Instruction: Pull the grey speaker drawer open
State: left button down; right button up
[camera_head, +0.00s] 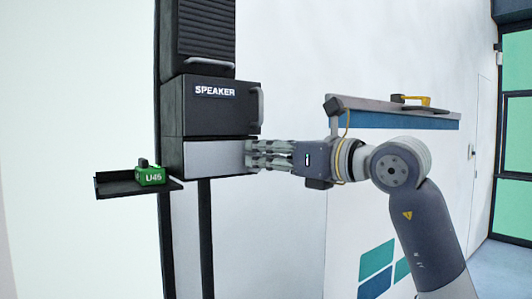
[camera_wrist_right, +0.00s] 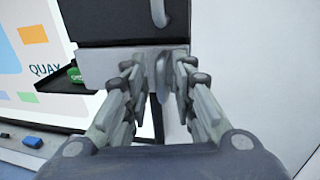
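The grey drawer (camera_head: 214,158) sits directly below the black front labelled SPEAKER (camera_head: 215,104) in the dark cabinet. Its front looks about flush with the black one above. In the right wrist view the grey front (camera_wrist_right: 102,66) carries an upright grey handle (camera_wrist_right: 163,76). My right gripper (camera_head: 250,155) is at the right end of the grey front. In the wrist view its fingers (camera_wrist_right: 158,70) are spread on both sides of the handle, with a visible gap on the left; I cannot tell whether the right fingers touch it. My left gripper is not in view.
A small dark shelf (camera_head: 110,188) with a green U45 block (camera_head: 152,176) juts out left of the drawer.

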grip_shut()
jog(key=shift+s+d+f, duration=0.1)
jog(key=shift+s+d, duration=0.05)
jog(key=s+a+b+v, duration=0.1)
jog(key=b+v, duration=0.4)
jog(key=v, duration=0.6)
jog(key=shift+s, duration=0.55)
jog(key=shift+a, duration=0.1)
jog(key=shift+o, duration=1.9)
grip_release()
